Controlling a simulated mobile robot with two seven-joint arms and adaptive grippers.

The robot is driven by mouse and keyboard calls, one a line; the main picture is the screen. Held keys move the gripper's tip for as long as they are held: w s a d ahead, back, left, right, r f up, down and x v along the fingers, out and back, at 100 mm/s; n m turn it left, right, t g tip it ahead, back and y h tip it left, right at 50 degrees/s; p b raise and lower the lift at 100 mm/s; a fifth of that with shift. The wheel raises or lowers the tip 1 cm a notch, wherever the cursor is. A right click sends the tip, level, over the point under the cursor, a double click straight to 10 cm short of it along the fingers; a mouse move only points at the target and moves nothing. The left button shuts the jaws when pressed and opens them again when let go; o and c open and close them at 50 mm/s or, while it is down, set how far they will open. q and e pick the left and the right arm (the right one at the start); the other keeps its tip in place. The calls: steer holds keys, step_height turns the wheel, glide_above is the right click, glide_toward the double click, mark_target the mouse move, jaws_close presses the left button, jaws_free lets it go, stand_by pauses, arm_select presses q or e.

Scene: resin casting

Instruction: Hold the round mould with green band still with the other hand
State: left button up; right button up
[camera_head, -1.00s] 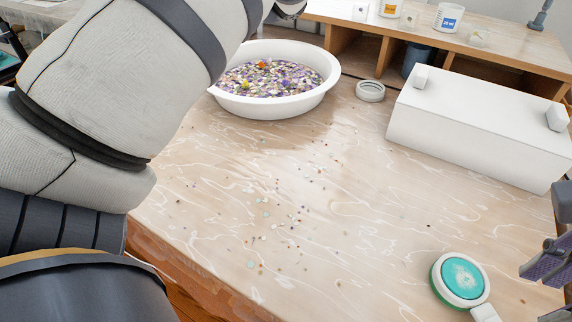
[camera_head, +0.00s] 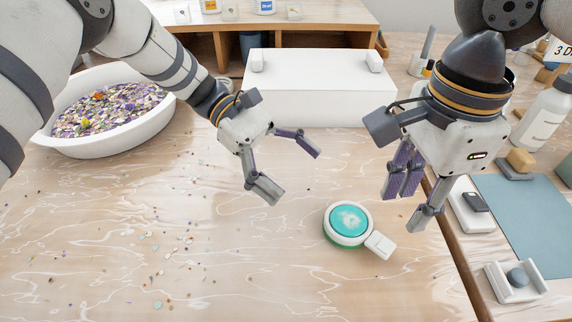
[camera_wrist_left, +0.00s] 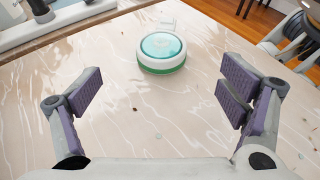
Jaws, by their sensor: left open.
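The round mould with the green band (camera_head: 331,238) lies flat on the table, white-rimmed with a teal top and a white tab at its lower right. It also shows ahead in the left wrist view (camera_wrist_left: 160,67). My left gripper (camera_head: 288,168) is open and empty, up and to the left of the mould, its fingers spread wide. In its wrist view the mould lies beyond the fingertips, untouched. My right gripper (camera_head: 410,197) hangs to the right of the mould, clear of it. Its fingers look apart with nothing between them.
A white bowl of coloured chips (camera_head: 152,130) stands at the left, with chips scattered on the table (camera_head: 230,285). A long white box (camera_head: 315,98) stands behind the mould. A blue-grey mat (camera_head: 530,225) and a white bottle (camera_head: 541,120) are at the right.

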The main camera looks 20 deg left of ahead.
mark_target(348, 219)
arm_select(q)
steer(key=x, duration=1.1)
steer(key=shift+s+f, duration=0.1)
steer(key=shift+f, duration=0.05)
steer(key=c, duration=1.4)
steer(key=shift+o, duration=0.2)
steer(key=o, duration=0.7)
steer(key=shift+c, duration=0.2)
steer(key=c, duration=0.7)
steer(key=shift+o, duration=0.2)
steer(key=shift+f, duration=0.1)
